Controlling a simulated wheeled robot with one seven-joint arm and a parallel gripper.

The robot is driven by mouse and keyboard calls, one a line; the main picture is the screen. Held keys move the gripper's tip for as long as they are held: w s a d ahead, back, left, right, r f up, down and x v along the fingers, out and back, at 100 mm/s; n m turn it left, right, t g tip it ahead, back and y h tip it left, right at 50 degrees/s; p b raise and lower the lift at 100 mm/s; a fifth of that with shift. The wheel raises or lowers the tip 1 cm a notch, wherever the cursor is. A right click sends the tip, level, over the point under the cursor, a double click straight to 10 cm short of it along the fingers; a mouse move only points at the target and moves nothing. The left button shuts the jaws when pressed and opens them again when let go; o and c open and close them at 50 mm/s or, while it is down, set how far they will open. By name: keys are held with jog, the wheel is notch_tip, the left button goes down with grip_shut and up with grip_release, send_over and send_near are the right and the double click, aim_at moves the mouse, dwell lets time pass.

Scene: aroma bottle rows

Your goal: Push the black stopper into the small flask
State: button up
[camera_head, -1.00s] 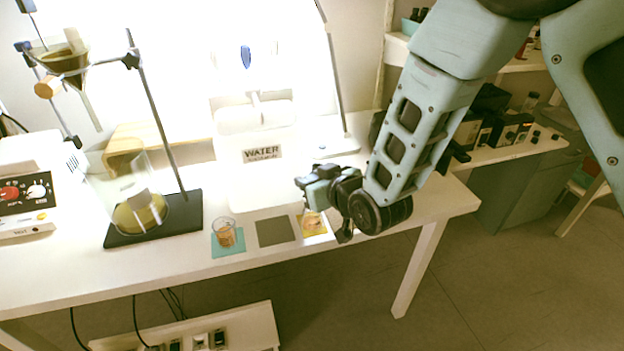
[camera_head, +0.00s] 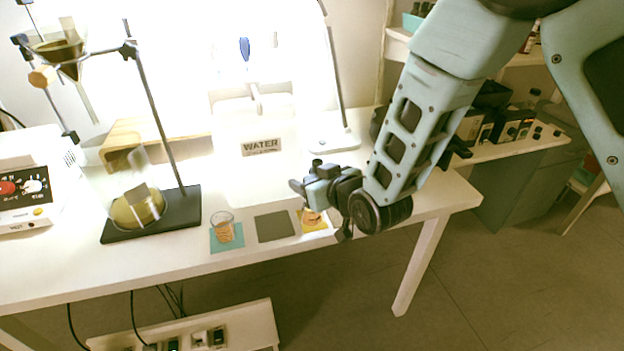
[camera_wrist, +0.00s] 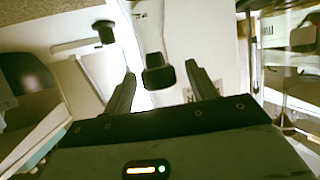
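My gripper (camera_head: 302,174) is above the bench at the right of the white WATER container, with its fingers toward the left. In the wrist view the two fingers of my gripper (camera_wrist: 161,72) are apart. A black, stopper-like piece (camera_wrist: 158,76) shows between them, below a pale neck-like shape; gaps show on both sides, so it is not gripped. Whether this is the task's stopper I cannot tell. A small vessel with orange contents (camera_head: 311,217), possibly the small flask, is on the yellow mat (camera_head: 322,226) under my gripper, partly hidden by it.
A beaker (camera_head: 225,231) stands on a teal mat; the grey mat (camera_head: 275,226) is bare. A stand (camera_head: 160,110) with a funnel and a large flask (camera_head: 138,207) is at left. The WATER container (camera_head: 262,175) and lamp base (camera_head: 333,135) are behind. The bench's front edge is close.

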jog(key=p+v, duration=0.6)
jog(key=v, duration=0.6)
jog(key=shift+r, duration=0.4)
jog(key=p, duration=0.3)
jog(key=shift+s+r, duration=0.1)
jog(key=shift+s, duration=0.05)
jog(key=shift+f+p+v, duration=0.15)
jog(key=shift+p+v, duration=1.05)
jog(key=shift+p, duration=0.75)
jog(key=shift+f+p+v, duration=0.15)
jog(key=shift+p+v, duration=1.1)
jog(key=shift+p, duration=0.7)
jog(key=shift+d, duration=0.1)
